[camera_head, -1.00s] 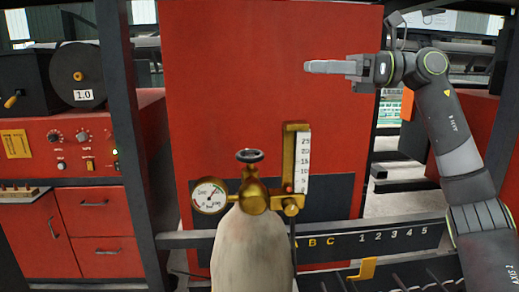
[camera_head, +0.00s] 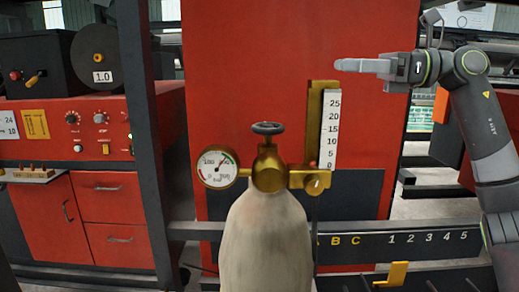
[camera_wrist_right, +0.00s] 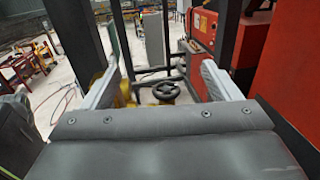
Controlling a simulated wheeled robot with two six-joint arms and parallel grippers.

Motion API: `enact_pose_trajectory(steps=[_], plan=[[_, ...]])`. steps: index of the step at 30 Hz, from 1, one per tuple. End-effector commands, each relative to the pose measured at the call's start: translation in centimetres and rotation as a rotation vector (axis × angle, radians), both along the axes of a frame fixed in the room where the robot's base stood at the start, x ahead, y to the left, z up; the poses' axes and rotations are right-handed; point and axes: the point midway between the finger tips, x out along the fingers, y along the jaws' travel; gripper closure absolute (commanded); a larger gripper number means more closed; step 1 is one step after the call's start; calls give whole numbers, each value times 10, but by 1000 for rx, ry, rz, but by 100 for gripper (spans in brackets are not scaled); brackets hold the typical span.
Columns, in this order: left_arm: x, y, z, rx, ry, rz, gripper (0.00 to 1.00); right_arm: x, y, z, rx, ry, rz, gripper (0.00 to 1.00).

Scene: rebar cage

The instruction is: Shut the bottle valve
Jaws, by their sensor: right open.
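The gas bottle (camera_head: 264,240) stands upright in the middle of the head view. On its top are a brass valve body with a dark round valve handwheel (camera_head: 267,128), a round pressure gauge (camera_head: 217,167) on the left and a flow scale (camera_head: 330,130) on the right. My right gripper (camera_head: 340,65) is above and to the right of the handwheel, apart from it, pointing left. In the right wrist view the open fingers (camera_wrist_right: 165,85) are empty, with the handwheel (camera_wrist_right: 166,90) seen beyond, between them. My left gripper is not in view.
A red panel (camera_head: 290,60) stands behind the bottle. A dark upright post (camera_head: 145,130) is to its left, beside a red welding unit (camera_head: 95,125) with a wire spool. A dark rail (camera_head: 390,237) with letters and numbers runs behind the bottle.

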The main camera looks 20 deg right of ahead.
Motion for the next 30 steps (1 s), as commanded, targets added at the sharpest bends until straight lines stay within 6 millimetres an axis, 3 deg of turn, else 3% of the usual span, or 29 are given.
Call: enact_pose_trajectory(steps=[1,6,12,15,23,30], plan=[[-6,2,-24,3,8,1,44,0,0,-24,0,1,0,17],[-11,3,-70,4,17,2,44,0,0,-70,0,1,0,17],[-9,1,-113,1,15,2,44,0,0,-113,0,1,0,17],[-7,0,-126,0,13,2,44,0,0,-125,0,0,0,17],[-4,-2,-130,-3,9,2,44,2,4,-131,0,0,2,17],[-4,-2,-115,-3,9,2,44,17,38,-128,1,0,7,17]])
